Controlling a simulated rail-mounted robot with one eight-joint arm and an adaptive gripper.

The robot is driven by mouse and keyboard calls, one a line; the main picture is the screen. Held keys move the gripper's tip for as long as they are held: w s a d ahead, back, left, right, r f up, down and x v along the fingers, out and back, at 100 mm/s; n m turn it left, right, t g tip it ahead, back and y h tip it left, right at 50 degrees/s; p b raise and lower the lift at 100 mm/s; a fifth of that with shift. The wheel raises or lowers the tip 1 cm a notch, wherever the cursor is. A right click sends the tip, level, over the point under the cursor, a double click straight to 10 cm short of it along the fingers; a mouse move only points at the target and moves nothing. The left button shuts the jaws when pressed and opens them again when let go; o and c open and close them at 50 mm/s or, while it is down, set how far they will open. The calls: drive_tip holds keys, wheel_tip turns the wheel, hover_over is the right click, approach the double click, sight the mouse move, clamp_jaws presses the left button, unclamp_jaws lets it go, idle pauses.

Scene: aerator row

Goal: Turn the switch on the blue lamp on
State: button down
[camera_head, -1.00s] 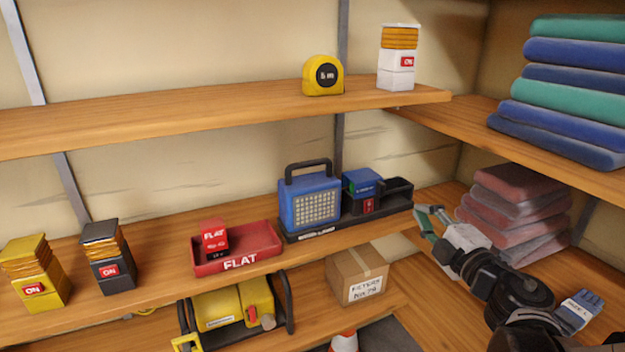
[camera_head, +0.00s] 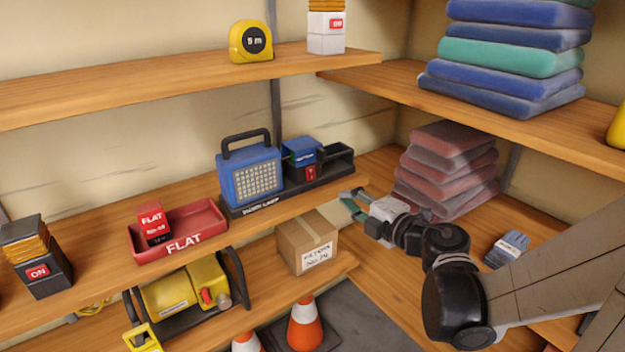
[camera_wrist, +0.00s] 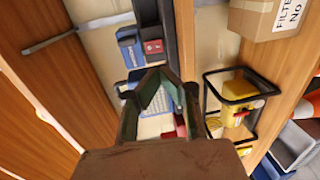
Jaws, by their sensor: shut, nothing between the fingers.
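The blue lamp (camera_head: 252,178) has a black handle and a pale grid front. It stands upright in a long black tray (camera_head: 330,176) on the middle shelf. A small blue-topped block (camera_head: 302,152) with a red rocker-like part (camera_head: 311,173) stands to its right in the same tray. My gripper (camera_head: 349,203) is shut and empty, in front of the tray's right end and apart from the lamp. In the wrist view, my green fingers (camera_wrist: 158,80) cover part of the lamp; the block's red part (camera_wrist: 153,46) shows beyond them.
A red tray (camera_head: 195,222) marked FLAT holds a small red block, left of the lamp. A carton (camera_head: 306,243) and a yellow machine (camera_head: 185,287) sit below. Folded red cloths (camera_head: 447,170) are stacked behind my arm. The upper shelf (camera_head: 180,78) overhangs the lamp.

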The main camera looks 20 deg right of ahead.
sight(312, 179)
drive_tip(key=b+x, duration=0.2)
drive_tip(key=x, duration=0.9)
drive_tip(key=shift+w+a, duration=0.1)
drive_tip(key=shift+w, duration=0.2)
drive_tip(key=shift+w+a+f+b, duration=0.15)
drive_tip(key=shift+w+f+b, duration=0.1)
drive_tip(key=shift+b, duration=0.1)
drive_tip(key=shift+r, duration=0.15)
drive_tip(key=shift+s, duration=0.1)
drive_tip(key=s+d+f, duration=0.1)
drive_tip(key=s+d, duration=0.1)
drive_tip(key=s, duration=0.4)
drive_tip(key=s+d+p, duration=0.1)
drive_tip(key=s+d, duration=0.1)
drive_tip(key=s, duration=0.5)
drive_tip(key=shift+d+f, duration=0.35)
drive_tip(key=shift+d, duration=0.05)
